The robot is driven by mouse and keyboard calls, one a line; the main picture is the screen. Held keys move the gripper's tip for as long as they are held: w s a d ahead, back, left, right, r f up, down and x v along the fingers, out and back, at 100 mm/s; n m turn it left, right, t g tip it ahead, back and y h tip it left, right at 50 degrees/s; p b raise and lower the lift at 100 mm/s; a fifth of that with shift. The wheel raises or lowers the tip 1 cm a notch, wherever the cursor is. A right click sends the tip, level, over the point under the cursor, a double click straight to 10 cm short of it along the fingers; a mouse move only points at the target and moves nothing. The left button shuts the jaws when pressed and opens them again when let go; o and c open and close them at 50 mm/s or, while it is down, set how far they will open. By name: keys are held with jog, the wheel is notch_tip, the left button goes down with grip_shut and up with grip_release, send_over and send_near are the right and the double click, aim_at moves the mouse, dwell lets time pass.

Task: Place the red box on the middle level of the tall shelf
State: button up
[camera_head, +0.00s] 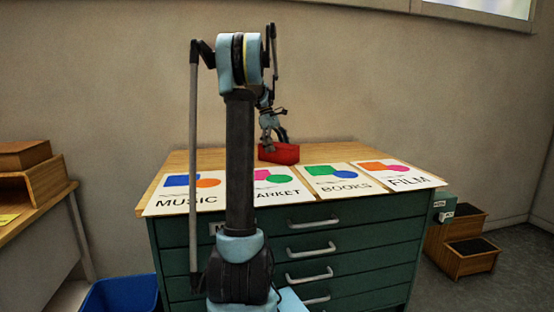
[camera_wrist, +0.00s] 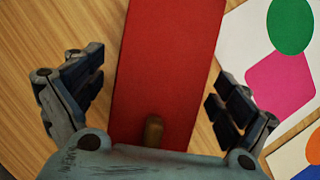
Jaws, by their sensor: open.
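The red box (camera_head: 284,154) lies on the wooden top of the green drawer cabinet, behind the row of posters. My gripper (camera_head: 272,134) is over it, pointing down. In the wrist view the red box (camera_wrist: 168,55) runs lengthwise between the fingers of my gripper (camera_wrist: 158,92). The fingers are spread, with a gap on each side of the box. A short brown knob-like piece (camera_wrist: 153,130) shows against the box's near part. I cannot tell the exact height of the fingers over the box. No tall shelf can be made out in either view.
The cabinet (camera_head: 345,262) has several drawers with handles; posters (camera_head: 340,180) cover its front edge. A desk with a small wooden shelf unit (camera_head: 45,182) stands left, a blue bin (camera_head: 120,295) below. A wooden step stool (camera_head: 462,262) stands right. The wall is close behind.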

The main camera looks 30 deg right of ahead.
jog(key=shift+s+d+f, duration=0.1)
jog(key=shift+s+f, duration=0.1)
jog(key=shift+f, duration=0.2)
jog(key=c, duration=1.3)
